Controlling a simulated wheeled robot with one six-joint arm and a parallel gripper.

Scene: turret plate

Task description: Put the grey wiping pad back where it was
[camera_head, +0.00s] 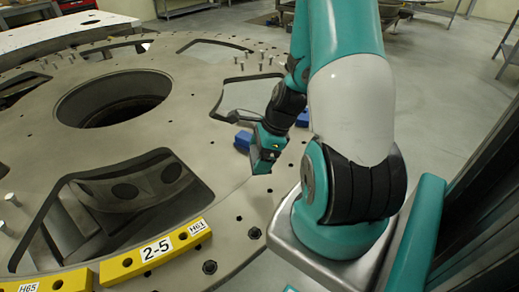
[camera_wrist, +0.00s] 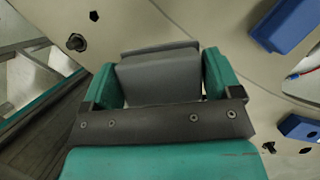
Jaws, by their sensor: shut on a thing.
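The grey wiping pad (camera_wrist: 158,80) sits between the two teal fingers of my gripper (camera_wrist: 160,72) in the wrist view, with both fingers against its sides. My gripper is shut on it. In the head view my gripper (camera_head: 265,152) points down over the right part of the large turret plate (camera_head: 225,195). The pad cannot be made out in that view. I cannot tell whether the pad touches the plate.
A blue block (camera_head: 242,140) lies just left of my gripper, and another (camera_head: 303,118) lies behind it. Blue pieces also show at right in the wrist view (camera_wrist: 288,24). The plate has large openings (camera_head: 125,195), upright pins and a yellow label bar (camera_head: 155,252).

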